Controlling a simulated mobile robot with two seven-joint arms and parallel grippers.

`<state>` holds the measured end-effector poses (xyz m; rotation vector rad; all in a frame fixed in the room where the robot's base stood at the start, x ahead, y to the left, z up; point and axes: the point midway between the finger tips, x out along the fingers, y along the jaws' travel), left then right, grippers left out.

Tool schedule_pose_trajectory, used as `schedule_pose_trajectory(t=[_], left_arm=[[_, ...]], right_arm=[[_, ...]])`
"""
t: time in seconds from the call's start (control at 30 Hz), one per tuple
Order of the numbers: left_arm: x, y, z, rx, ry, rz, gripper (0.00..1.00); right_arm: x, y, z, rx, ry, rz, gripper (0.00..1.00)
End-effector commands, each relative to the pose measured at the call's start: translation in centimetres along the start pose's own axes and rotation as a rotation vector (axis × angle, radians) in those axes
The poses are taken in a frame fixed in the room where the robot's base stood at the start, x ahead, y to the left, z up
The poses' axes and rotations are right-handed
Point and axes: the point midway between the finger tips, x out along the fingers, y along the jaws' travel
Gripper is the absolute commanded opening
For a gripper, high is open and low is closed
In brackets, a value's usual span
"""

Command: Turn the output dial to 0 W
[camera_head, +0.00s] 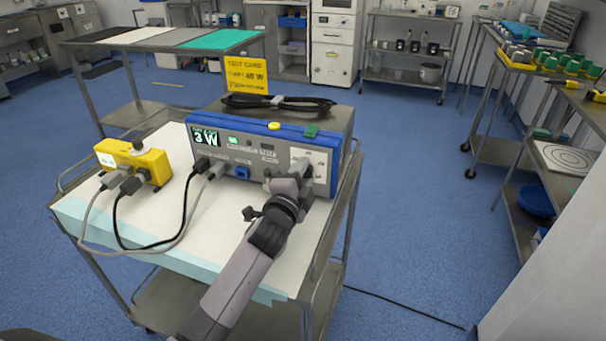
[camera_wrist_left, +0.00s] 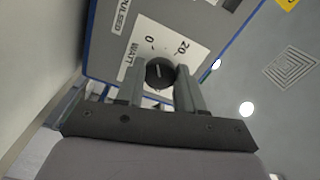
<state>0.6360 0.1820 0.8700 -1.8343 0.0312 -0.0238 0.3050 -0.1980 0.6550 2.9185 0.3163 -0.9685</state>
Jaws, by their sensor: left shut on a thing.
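The generator is a blue-framed box (camera_head: 257,146) on the cart, with a green-lit display (camera_head: 204,136) that reads 3 W. Its output dial, a round black knob (camera_wrist_left: 160,75), sits on a white scale plate (camera_head: 319,158) at the right end of the front panel. In the left wrist view the plate shows the marks 0 and 20 and the word WATT. My left gripper (camera_head: 298,172) is at the plate, its two fingers on either side of the knob and shut on it. The gripper mostly hides the knob in the head view. My right gripper is not in view.
A yellow unit (camera_head: 135,162) with plugged grey and black cables stands left on the cart (camera_head: 228,251). A yellow test card (camera_head: 246,76) and a coiled black cable (camera_head: 277,102) are on the generator's top. Cables loop across the cart's left part; its front right is clear.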

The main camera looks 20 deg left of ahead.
Motion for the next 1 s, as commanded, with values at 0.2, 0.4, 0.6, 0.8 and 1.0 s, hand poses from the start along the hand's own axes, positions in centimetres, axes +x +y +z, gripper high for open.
schedule_pose_trajectory(t=[0.2,0.4,0.6,0.8,1.0], left_arm=[[-0.06,0.18,-0.08,-0.123,0.001,0.003,0.07],[-0.06,0.20,-0.07,-0.182,0.001,0.004,0.07],[-0.06,0.20,-0.05,-0.202,0.000,0.004,0.07],[-0.05,0.21,-0.05,-0.205,0.000,0.004,0.07],[-0.05,0.20,-0.06,-0.205,0.000,0.004,0.57]], right_arm=[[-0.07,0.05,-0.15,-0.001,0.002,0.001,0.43],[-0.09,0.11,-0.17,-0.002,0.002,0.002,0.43],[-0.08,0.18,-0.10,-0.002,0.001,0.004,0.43],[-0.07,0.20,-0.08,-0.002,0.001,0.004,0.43],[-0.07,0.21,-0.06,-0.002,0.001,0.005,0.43]])
